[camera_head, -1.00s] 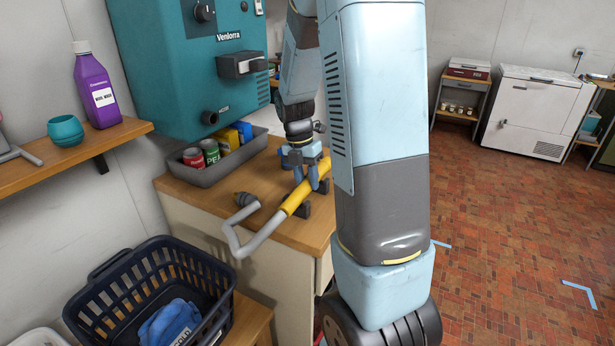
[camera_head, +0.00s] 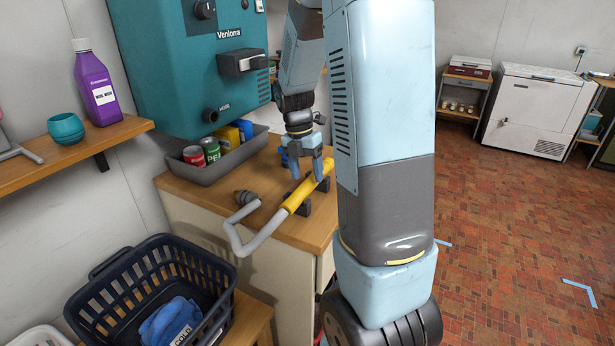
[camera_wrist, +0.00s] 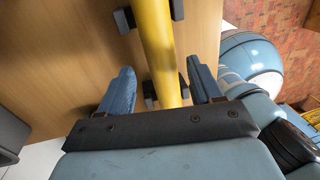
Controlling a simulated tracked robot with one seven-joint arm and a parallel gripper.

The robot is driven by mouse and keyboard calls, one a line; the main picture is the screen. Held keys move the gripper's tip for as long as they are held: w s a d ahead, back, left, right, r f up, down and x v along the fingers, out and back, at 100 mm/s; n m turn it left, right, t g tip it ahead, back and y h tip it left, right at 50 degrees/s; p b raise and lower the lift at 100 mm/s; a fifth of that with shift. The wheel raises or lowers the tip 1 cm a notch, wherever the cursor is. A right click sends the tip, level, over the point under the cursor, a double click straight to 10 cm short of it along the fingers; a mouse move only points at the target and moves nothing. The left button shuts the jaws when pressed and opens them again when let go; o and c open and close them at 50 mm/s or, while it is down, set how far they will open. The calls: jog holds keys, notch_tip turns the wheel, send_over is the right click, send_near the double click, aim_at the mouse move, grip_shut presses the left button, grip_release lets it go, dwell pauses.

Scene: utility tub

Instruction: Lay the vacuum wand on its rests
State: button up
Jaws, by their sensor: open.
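The vacuum wand (camera_head: 297,199) has a yellow straight part and a grey bent tube. It lies over the wooden counter top, its grey bend reaching past the front edge. Its yellow part rests in the dark rests (camera_head: 304,209), whose uprights show on both sides of it in the wrist view (camera_wrist: 125,20). My gripper (camera_head: 306,177) is open above the yellow part. In the wrist view one finger of my gripper (camera_wrist: 160,88) is on each side of the wand (camera_wrist: 158,45), with gaps between. My arm hides some of the counter's right side.
A grey bin (camera_head: 212,163) with cans stands at the counter's back, under a teal machine (camera_head: 190,75). A dark laundry basket (camera_head: 150,262) with a blue cloth item is at the lower left. A shelf (camera_head: 62,152) holds a purple bottle (camera_head: 97,85) and teal cup (camera_head: 66,129).

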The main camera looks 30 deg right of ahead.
notch_tip(320, 180, up, 12)
jog(key=w+a, duration=0.1)
jog(key=w, duration=0.1)
jog(key=s+a+r+m+t, duration=0.2)
jog(key=s+a+m, duration=0.1)
jog(key=s+m, duration=0.4)
jog(key=s+a+r+m+t, duration=0.2)
jog(key=s+a+m+t, duration=0.1)
jog(key=s+m, duration=0.4)
jog(key=s+a+r+m+t+y, duration=0.1)
jog(key=s+a+r+m+t, duration=0.1)
jog(key=s+a+m, duration=0.2)
jog(key=shift+s+r+m, duration=0.2)
jog(key=shift+s+m, duration=1.55)
jog(key=shift+m, duration=1.55)
